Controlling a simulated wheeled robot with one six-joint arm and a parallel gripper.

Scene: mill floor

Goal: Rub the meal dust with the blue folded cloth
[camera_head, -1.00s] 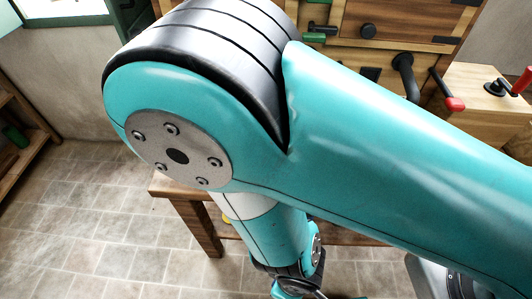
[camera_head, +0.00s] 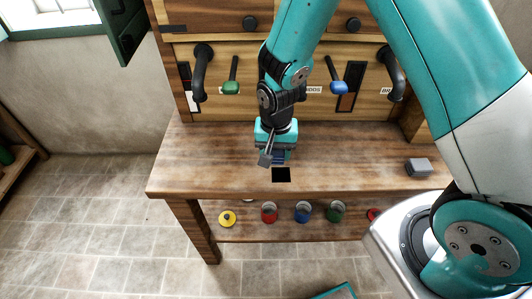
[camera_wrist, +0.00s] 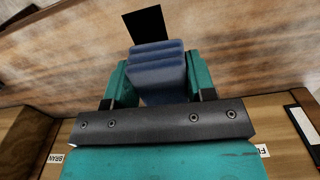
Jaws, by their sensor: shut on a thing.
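The blue folded cloth (camera_wrist: 157,72) is between the two teal fingers of my gripper (camera_wrist: 160,82) in the wrist view, and the gripper is shut on it. In the head view my gripper (camera_head: 275,150) points down over the wooden table (camera_head: 215,160), and only a small part of the cloth (camera_head: 279,157) shows. I cannot tell whether the cloth touches the table. A black square (camera_head: 281,175) lies on the tabletop just in front of the gripper. Pale patches show on the wood, but I cannot surely tell meal dust from the grain.
A grey block (camera_head: 418,167) lies at the table's right. Behind stands a wooden cabinet with a green-ended lever (camera_head: 231,86), a blue-ended lever (camera_head: 338,86) and dark spouts (camera_head: 202,72).

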